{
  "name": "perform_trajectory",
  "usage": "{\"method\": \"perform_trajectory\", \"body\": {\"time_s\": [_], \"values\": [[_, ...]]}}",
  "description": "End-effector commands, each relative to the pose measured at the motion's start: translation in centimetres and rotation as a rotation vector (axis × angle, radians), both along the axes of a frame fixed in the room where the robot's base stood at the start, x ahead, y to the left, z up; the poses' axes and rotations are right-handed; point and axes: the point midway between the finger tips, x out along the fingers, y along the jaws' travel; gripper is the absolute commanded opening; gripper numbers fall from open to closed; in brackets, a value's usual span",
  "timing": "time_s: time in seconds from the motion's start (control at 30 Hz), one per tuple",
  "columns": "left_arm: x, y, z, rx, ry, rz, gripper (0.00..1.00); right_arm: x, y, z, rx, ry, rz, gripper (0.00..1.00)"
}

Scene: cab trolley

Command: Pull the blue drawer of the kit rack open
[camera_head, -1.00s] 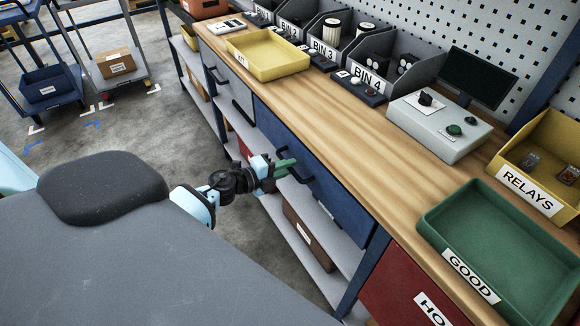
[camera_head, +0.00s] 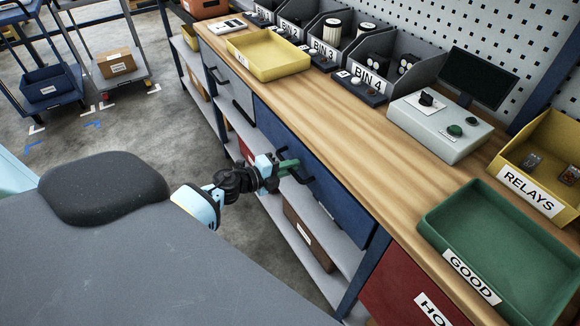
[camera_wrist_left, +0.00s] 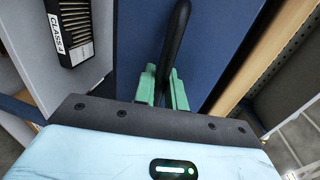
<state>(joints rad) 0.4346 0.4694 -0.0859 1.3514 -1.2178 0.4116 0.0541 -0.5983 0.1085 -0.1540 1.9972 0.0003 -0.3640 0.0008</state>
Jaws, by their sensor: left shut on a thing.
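The blue drawer (camera_head: 330,192) is under the wooden worktop, its front flush with the rack as far as I can see. It has a black bar handle (camera_head: 301,172). My left gripper (camera_head: 290,167) is at the handle, and its green fingers are shut on it. In the left wrist view the black handle (camera_wrist_left: 175,42) runs between the two green fingers (camera_wrist_left: 165,88), in front of the blue drawer face (camera_wrist_left: 215,50). My right gripper is not in view.
A grey drawer (camera_head: 228,85) is left of the blue one and a red drawer (camera_head: 410,290) right of it. A lower shelf (camera_head: 315,255) holds a brown box (camera_head: 308,238). A yellow tray (camera_head: 268,56) and a green tray (camera_head: 500,250) stand on the worktop.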

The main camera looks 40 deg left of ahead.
Motion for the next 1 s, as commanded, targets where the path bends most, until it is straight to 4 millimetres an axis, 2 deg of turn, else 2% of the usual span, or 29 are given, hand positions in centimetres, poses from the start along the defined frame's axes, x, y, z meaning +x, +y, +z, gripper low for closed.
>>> {"method": "perform_trajectory", "body": {"time_s": [0.17, 0.27, 0.53, 1.0], "values": [[-1.5, 0.7, 0.0, 0.0, 0.003, 0.0, 0.0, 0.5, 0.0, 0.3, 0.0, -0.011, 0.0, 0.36], [-3.1, 1.3, 0.0, 0.001, 0.003, 0.0, 0.0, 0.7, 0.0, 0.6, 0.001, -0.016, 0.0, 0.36], [-9.6, 3.9, -0.1, 0.001, 0.006, 0.0, 0.0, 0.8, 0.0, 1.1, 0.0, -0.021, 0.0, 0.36], [-21.4, 8.9, -0.1, 0.0, 0.004, 0.002, 0.0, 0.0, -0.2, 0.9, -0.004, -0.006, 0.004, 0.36]]}}
